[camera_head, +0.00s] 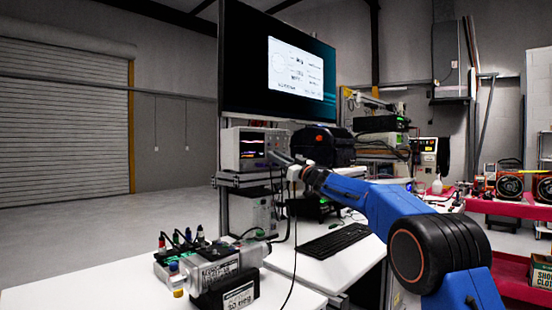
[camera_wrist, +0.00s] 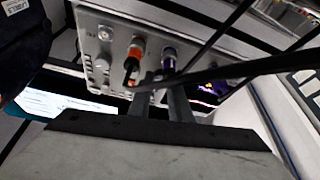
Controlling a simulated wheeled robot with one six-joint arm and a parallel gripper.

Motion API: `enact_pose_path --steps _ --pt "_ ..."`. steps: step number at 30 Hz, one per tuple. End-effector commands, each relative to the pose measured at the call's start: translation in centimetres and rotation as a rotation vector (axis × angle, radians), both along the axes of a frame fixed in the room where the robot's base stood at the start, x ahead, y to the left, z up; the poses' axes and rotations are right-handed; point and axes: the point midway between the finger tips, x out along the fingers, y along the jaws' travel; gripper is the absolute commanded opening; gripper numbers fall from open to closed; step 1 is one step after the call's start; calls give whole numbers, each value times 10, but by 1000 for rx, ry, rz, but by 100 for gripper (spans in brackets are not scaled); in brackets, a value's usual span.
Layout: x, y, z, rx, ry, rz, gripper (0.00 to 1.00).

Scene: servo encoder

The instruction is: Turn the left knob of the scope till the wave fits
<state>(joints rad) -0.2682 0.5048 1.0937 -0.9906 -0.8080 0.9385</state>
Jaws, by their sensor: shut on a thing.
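The scope (camera_head: 229,150) is a pale box on a shelf below the big monitor, with coloured traces on its small screen (camera_head: 252,149). The wave's fit is too small to judge. My gripper (camera_head: 277,158) reaches the right part of its front panel. In the wrist view the scope's panel (camera_wrist: 117,37) shows several knobs and buttons, an orange plug (camera_wrist: 137,48) and a purple plug (camera_wrist: 169,58). My gripper's fingers (camera_wrist: 163,82) are close together at the panel, shut on a knob mostly hidden between them. I cannot tell which knob it is.
Black cables (camera_wrist: 235,68) cross in front of the panel close to my fingers. A black case (camera_head: 326,146) stands right of the scope. A motor unit (camera_head: 215,270) with leads sits on the front white table (camera_head: 130,297). A keyboard (camera_head: 336,241) lies behind it.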

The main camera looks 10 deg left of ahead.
Motion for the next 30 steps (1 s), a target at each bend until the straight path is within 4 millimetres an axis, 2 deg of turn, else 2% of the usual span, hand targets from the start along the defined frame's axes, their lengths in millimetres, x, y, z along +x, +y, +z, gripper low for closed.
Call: enact_pose_path --steps 15,16,26,30 --pt "0 0 0 -15 -20 0 0" --pt "0 0 0 -15 -20 0 25" --pt "0 -1 0 -15 -19 0 25" --pt "-5 -9 -3 -14 -18 0 25"
